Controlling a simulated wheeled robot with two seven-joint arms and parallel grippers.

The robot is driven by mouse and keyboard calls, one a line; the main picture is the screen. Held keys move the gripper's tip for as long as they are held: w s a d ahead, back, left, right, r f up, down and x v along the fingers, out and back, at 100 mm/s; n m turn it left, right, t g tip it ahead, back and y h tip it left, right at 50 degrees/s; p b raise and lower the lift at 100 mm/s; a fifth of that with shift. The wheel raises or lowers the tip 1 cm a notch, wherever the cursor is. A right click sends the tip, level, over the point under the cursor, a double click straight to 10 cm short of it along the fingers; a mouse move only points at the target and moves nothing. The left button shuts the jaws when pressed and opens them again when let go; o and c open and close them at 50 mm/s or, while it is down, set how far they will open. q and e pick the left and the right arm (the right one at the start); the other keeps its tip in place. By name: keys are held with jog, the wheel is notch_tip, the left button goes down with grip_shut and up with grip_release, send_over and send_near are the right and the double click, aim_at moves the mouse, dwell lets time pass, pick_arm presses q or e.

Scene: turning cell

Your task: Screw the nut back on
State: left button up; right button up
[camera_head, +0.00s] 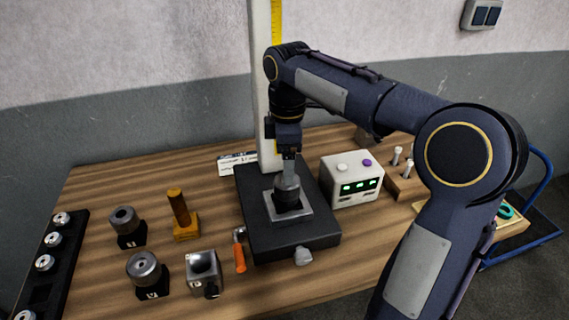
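I cannot make out a nut for certain. My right gripper (288,174) points straight down over a square metal plate (304,210) on the black base (262,237) of a tall white column stand. A dark round part (287,190) sits at its fingertips, above the plate; whether the fingers grip it or only touch it, I cannot tell. An upright brown post (178,205) on a yellow block stands to the left. Two grey ring-topped parts (124,219) (144,267) on black blocks stand further left. My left gripper is out of view.
An orange-handled tool (240,258) lies at the stand's left edge, near a metal block (204,268) with a dark knob. A white box (351,182) with green displays stands right of the stand. A black rack (52,262) with silver knobs lies far left.

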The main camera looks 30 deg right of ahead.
jog(key=shift+w+f, duration=0.2)
jog(key=shift+w, duration=0.15)
jog(key=shift+f, duration=3.75)
jog(key=c, duration=1.1)
jog(key=m+p, duration=0.1)
jog(key=m, duration=0.3)
jog(key=shift+r, duration=0.1)
jog(key=shift+c, duration=0.2)
jog(key=m, duration=0.4)
jog(key=shift+m, duration=0.4)
